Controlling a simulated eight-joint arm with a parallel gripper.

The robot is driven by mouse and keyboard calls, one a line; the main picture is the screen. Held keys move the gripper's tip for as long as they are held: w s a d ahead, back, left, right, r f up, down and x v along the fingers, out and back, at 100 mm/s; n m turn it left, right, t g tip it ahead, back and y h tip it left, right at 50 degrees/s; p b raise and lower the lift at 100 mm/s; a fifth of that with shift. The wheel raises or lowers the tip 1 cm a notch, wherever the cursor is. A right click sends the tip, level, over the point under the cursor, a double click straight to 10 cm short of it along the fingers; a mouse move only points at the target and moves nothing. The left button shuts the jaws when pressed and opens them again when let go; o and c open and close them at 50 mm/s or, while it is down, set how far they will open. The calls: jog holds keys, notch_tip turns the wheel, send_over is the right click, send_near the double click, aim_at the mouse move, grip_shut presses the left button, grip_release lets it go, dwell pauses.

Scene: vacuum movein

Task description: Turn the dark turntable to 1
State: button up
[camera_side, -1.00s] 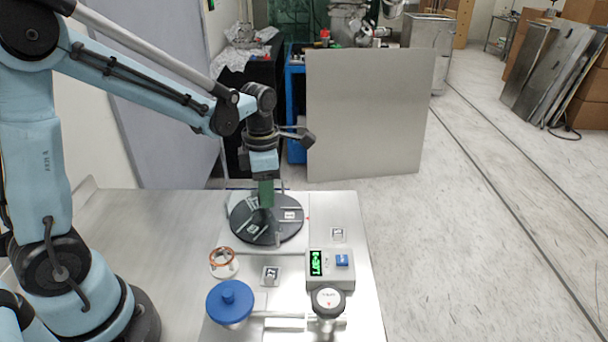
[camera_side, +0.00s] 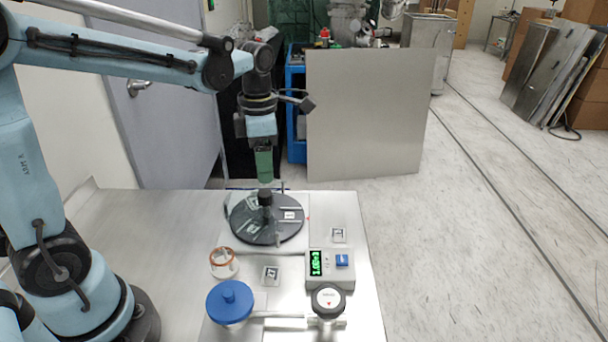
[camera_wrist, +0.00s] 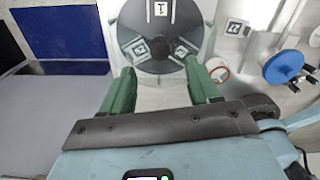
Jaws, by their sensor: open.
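The dark round turntable (camera_side: 248,232) lies at the back of the bench, with a black knob (camera_side: 265,198) standing at its middle. A white tag (camera_side: 290,215) on its right side faces a small red mark (camera_side: 307,217). In the wrist view the turntable (camera_wrist: 201,10) is cut off by the top edge; the tag at its top (camera_wrist: 160,8) reads 1, and two more tags lie lower on it. My gripper (camera_side: 265,181) hangs above the knob, clear of it. In the wrist view my gripper (camera_wrist: 160,66) has its green fingers apart and nothing between them.
In front of the turntable stand a jar with an orange rim (camera_side: 223,263), a blue-lidded container (camera_side: 229,302), a box with a green display (camera_side: 330,268) and a round white-topped knob (camera_side: 328,302). A grey panel (camera_side: 365,115) stands behind the bench.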

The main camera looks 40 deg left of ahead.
jog(key=shift+r, duration=2.5)
jog(key=s+d+f+m+t, duration=0.2)
jog(key=s+m+t, duration=0.1)
jog(key=m, duration=1.1)
jog(key=s+d+f+m+t, duration=0.2)
jog(key=s+m+t, duration=0.2)
jog(key=m, duration=1.1)
jog(key=shift+s+f, duration=0.15)
jog(key=shift+s, duration=0.05)
